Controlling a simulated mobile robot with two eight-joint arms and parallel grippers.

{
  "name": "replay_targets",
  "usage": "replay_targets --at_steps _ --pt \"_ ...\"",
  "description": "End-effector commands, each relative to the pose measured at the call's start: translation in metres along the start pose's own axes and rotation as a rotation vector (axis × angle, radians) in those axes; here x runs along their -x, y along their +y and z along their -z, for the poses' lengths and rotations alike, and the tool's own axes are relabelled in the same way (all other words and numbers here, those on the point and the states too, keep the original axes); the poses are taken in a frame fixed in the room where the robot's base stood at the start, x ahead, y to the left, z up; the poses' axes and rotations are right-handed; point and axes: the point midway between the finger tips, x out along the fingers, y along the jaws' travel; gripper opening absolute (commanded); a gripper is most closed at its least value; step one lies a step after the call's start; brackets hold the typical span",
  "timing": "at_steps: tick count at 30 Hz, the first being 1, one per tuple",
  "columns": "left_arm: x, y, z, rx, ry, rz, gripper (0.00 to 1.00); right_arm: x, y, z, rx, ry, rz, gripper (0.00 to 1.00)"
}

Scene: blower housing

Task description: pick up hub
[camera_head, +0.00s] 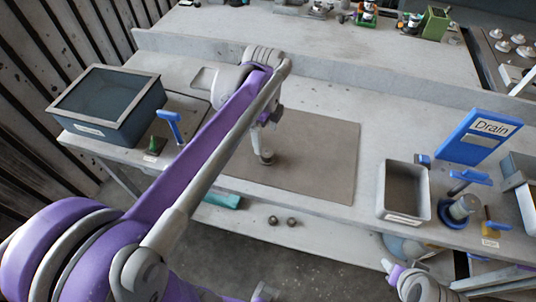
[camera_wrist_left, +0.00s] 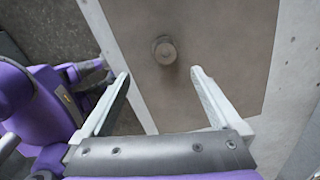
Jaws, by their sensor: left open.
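The hub looks like a small grey-brown round part with a raised middle (camera_head: 266,157), standing on the brown mat (camera_head: 320,165) on the bench. In the left wrist view the hub (camera_wrist_left: 165,53) lies beyond the fingertips, roughly midway between their lines. My left gripper (camera_head: 264,122) is above the hub in the head view, partly hidden by its own arm. In the wrist view its two fingers (camera_wrist_left: 160,74) are wide apart with nothing between them. Part of my right arm shows at the bottom right of the head view; its jaws are not clear.
A dark grey bin (camera_head: 108,127) stands at the left, near a blue-handled tool (camera_head: 171,126). A grey tray (camera_head: 381,205), a blue Drain sign (camera_head: 480,137) and a blue-topped part (camera_head: 462,207) stand at the right. The mat around the hub is clear.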

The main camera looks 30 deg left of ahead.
Motion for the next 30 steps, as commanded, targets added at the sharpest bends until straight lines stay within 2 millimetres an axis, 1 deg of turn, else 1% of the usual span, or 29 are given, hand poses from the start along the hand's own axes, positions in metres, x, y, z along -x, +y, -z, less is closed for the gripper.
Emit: replay_targets --at_steps 1,4,12,19,24,27,30 --pt "0.001 -0.005 -0.003 -0.039 0.002 -0.011 0.98 0.001 0.000 0.001 0.000 0.000 0.000 0.50" --pt "-0.003 -0.008 -0.005 -0.091 0.005 -0.025 0.98 0.000 0.000 0.000 0.000 0.000 0.000 0.50" --pt "-0.044 -0.008 -0.005 -0.102 0.005 -0.027 0.98 -0.003 0.000 -0.003 0.000 -0.003 0.000 0.50" --pt "-0.062 -0.009 -0.004 -0.101 0.005 -0.026 0.98 -0.003 0.000 -0.003 0.000 -0.003 0.000 0.50" --pt "-0.087 -0.013 -0.002 -0.101 0.005 -0.025 0.98 -0.002 0.000 -0.003 0.000 -0.002 0.000 0.50" --pt "-0.100 -0.012 -0.002 -0.100 0.005 -0.026 0.98 -0.004 0.000 -0.004 0.000 -0.003 0.000 0.50" --pt "-0.106 -0.012 -0.002 -0.100 0.005 -0.027 0.98 -0.004 0.000 -0.004 0.000 -0.003 0.000 0.50"
